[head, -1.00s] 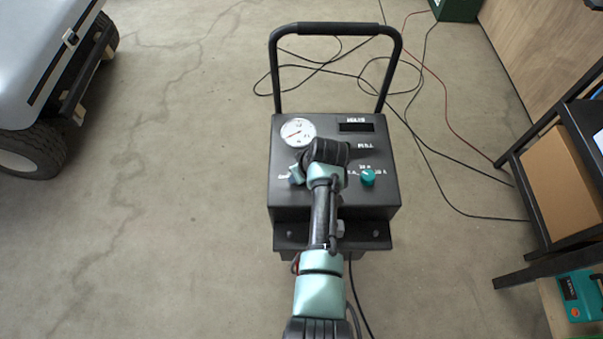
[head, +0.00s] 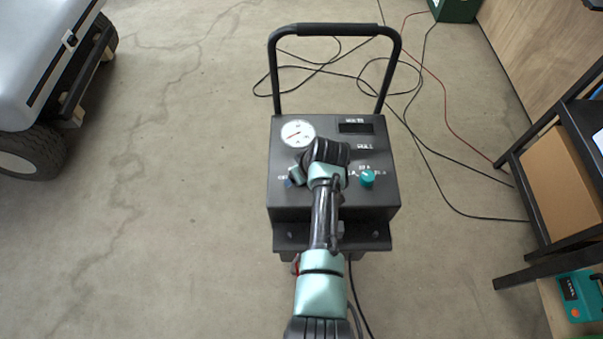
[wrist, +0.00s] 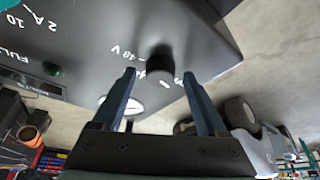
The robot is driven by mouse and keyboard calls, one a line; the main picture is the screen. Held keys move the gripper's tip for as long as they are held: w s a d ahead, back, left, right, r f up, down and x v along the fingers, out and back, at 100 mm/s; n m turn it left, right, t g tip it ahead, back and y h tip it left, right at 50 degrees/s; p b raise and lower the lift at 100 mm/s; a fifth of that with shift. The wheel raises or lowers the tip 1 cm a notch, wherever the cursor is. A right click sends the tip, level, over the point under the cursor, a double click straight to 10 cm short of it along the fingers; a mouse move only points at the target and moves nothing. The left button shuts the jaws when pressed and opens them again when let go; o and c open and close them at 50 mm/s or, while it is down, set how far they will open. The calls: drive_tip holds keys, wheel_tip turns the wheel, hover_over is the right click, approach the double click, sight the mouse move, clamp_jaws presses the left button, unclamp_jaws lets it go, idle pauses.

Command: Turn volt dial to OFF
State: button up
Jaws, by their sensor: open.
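The volt dial (wrist: 160,62) is a black knob on the dark charger panel, with white "48 V" lettering beside it in the wrist view. My gripper (wrist: 158,74) is open, with one finger on each side of the dial in that view. The fingertips look close to it; I cannot tell whether they touch. The dial's pointer and exact setting are not clear. In the head view my arm covers the dial, and the charger's panel (head: 385,207) shows around it.
A teal knob (head: 367,179) sits right of my wrist on the panel, and a white round gauge (head: 297,132) sits at upper left. A black handle (head: 335,29) rises behind. Cables (head: 440,190) lie on the floor. A cart (head: 40,60) stands left, a shelf (head: 545,190) right.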

drive_tip(key=p+v, duration=0.2)
drive_tip(key=v, duration=1.1)
drive_tip(key=shift+d+f, duration=0.1)
drive_tip(key=w+r+m+t+h+p, duration=0.1)
drive_tip(key=w+r+t, duration=0.25)
drive_tip(key=r, duration=0.65)
drive_tip(key=w+r+m+t+p, duration=0.1)
drive_tip(key=w+r+t, duration=0.3)
drive_tip(key=r, duration=0.5)
wheel_tip(320, 180, up, 20)
drive_tip(key=w+m+t+p, duration=0.1)
drive_tip(key=t, duration=0.4)
drive_tip(key=s+a+r+m+t+p, duration=0.1)
drive_tip(key=s+r+t, duration=0.4)
drive_tip(key=s+r, duration=0.4)
drive_tip(key=s+a+r+m+t+h, duration=0.1)
drive_tip(key=s+r+t, duration=0.5)
drive_tip(key=r, duration=1.3)
drive_tip(key=s+a+m, duration=0.1)
drive_tip(key=s, duration=0.2)
drive_tip(key=shift+s+r+p, duration=0.15)
drive_tip(key=shift+s+p, duration=0.05)
drive_tip(key=shift+p, duration=0.15)
